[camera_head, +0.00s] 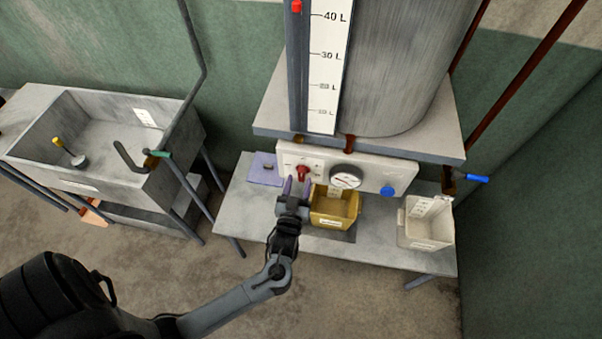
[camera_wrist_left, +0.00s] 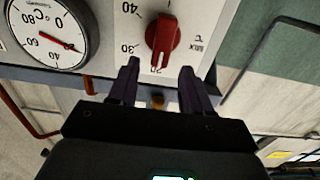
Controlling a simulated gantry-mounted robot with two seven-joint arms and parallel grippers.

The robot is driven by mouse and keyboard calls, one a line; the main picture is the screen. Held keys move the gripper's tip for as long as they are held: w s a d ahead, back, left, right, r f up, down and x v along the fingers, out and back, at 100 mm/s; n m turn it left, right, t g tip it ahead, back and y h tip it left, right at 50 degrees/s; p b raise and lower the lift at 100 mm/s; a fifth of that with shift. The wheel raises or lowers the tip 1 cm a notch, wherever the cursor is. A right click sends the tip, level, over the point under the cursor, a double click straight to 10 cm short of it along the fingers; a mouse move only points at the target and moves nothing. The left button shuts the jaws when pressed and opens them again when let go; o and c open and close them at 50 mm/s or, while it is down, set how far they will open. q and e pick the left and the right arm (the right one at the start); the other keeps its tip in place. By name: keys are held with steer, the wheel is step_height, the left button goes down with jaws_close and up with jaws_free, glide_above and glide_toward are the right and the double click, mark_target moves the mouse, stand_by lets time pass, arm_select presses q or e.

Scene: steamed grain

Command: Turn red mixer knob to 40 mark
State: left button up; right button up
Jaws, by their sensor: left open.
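The red mixer knob (camera_head: 302,172) is on the white control panel (camera_head: 402,176) below the large metal tank. In the left wrist view the red knob (camera_wrist_left: 163,40) shows close up, with upside-down printed marks 40, 30 and 20 beside it. Its narrow end lies near the 20 mark; the 40 mark is at its upper left. My left gripper (camera_head: 297,187) is open and empty, just in front of and below the knob. Its two fingers (camera_wrist_left: 159,76) are apart, with the knob beyond the gap between them, not gripped. My right gripper is not in view.
A round dial (camera_head: 346,176) and a blue knob (camera_head: 387,191) are right of the red knob. A yellow bin (camera_head: 335,222) stands close right of my gripper; a white bin (camera_head: 427,240) is further right. A purple sheet (camera_head: 264,177) lies left on the table. A sink (camera_head: 110,140) stands far left.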

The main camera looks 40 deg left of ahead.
mark_target(301, 174)
arm_select(q)
steer(key=shift+x, duration=1.85)
jaws_close()
